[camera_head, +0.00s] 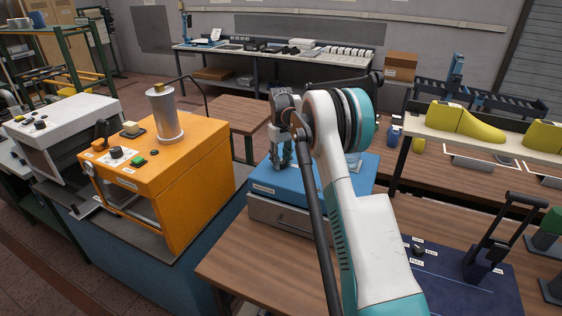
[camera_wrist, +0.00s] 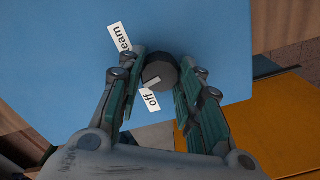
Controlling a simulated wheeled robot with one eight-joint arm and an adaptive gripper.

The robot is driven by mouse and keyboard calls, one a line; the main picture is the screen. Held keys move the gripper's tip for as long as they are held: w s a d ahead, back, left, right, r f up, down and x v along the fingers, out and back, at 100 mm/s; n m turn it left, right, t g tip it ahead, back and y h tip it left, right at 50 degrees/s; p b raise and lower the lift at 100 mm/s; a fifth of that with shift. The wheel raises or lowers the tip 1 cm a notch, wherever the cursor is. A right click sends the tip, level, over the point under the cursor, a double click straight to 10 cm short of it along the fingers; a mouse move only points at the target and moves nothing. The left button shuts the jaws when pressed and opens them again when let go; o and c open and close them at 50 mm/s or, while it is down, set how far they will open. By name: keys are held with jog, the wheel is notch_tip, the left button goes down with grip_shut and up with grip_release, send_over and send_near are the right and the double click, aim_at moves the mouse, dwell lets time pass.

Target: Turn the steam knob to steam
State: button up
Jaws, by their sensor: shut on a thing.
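The steam knob (camera_wrist: 160,70) is a dark round knob on the blue box top (camera_wrist: 75,75) in the wrist view. A pale pointer mark on it points toward the "off" label (camera_wrist: 150,98). In the head view my gripper (camera_head: 281,165) reaches down onto the blue box (camera_head: 270,184); the knob is hidden there.
An orange machine (camera_head: 190,180) with a metal cylinder (camera_head: 164,112) stands left of the blue box. Yellow shoe lasts (camera_head: 468,122) sit on a shelf at the right. A dark blue panel (camera_head: 450,285) with a lever is at the front right. Bare wooden table (camera_head: 255,260) lies before the box.

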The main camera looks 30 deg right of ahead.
aim_at(281, 161)
jog(key=m, duration=0.5)
jog(key=shift+m+b, duration=0.3)
jog(key=shift+b, duration=0.1)
jog(key=m, duration=0.5)
jog(key=shift+m, duration=0.3)
jog(key=o, duration=1.1)
jog(key=shift+c, duration=0.2)
jog(key=shift+r, duration=0.1)
notch_tip(281, 161, up, 12)
